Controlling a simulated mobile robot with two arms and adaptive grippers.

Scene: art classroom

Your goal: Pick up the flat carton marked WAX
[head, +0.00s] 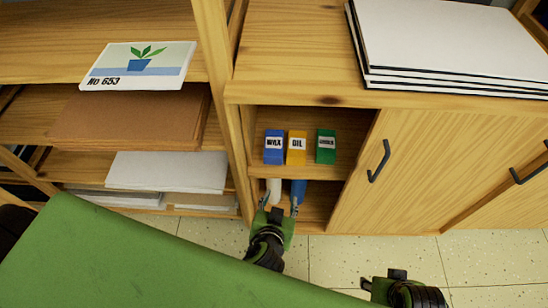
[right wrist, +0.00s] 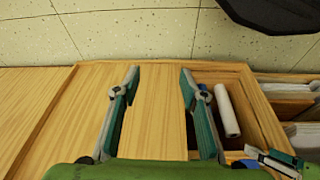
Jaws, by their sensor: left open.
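The blue carton marked WAX (head: 274,147) stands upright on the upper shelf of an open cubby in the head view, leftmost in a row. Close to its right stand a yellow carton marked OIL (head: 297,148) and a green carton (head: 326,147) whose label is hard to read. My left gripper (head: 280,202) is open and empty below the WAX carton, in front of the lower compartment, apart from the carton. My right gripper (head: 398,284) shows partly at lower right. In the right wrist view its fingers (right wrist: 159,76) are spread with nothing between them, over the wooden cabinet.
A closed cabinet door (head: 400,160) with a dark handle is to the right. Shelves with paper and a plant picture (head: 138,66) are left. Tiled floor (head: 345,255) lies in front.

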